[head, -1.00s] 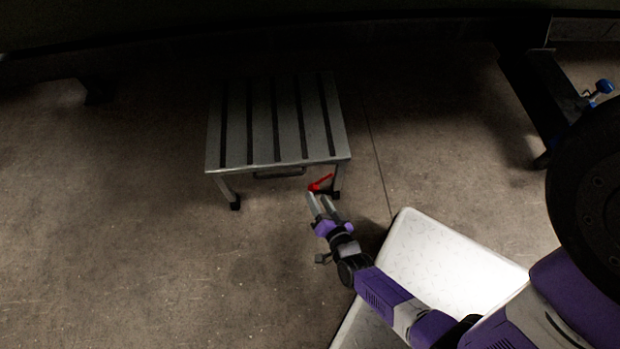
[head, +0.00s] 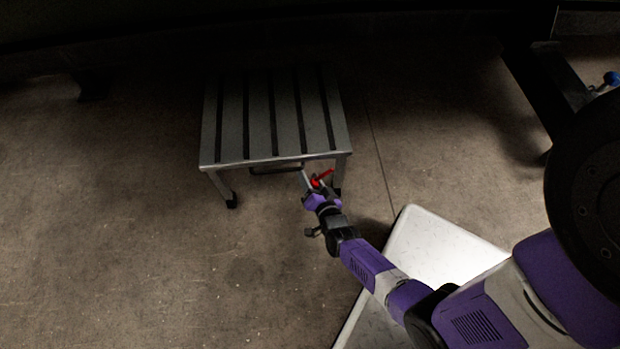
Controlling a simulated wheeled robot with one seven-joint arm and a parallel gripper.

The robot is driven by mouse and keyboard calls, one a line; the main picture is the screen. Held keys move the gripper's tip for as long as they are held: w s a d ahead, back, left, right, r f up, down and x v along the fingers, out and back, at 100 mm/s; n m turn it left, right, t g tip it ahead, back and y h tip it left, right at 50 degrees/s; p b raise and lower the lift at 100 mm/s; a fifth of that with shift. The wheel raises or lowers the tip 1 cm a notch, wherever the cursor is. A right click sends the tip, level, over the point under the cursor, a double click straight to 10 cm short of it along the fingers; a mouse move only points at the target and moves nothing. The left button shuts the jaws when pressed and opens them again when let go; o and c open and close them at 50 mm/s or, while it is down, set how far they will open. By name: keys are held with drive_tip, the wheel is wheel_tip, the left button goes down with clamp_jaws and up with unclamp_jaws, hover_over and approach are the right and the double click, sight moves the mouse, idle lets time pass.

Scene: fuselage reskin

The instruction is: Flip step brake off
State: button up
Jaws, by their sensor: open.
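The step (head: 234,120) is a low grey slatted platform on short legs with dark feet. Its red brake lever (head: 325,174) sits at the front right leg and slants up to the right. My gripper (head: 312,181) is open at the lever, with one finger to its left and the other partly hidden around the red part. I cannot tell whether the fingers touch the lever.
A handle bar (head: 276,170) runs under the step's front edge, just left of my gripper. A dark beam with a blue knob (head: 611,79) stands at the right. Bare concrete floor (head: 120,240) is free at the left and front.

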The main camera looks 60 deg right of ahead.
clamp_jaws()
idle(1.4)
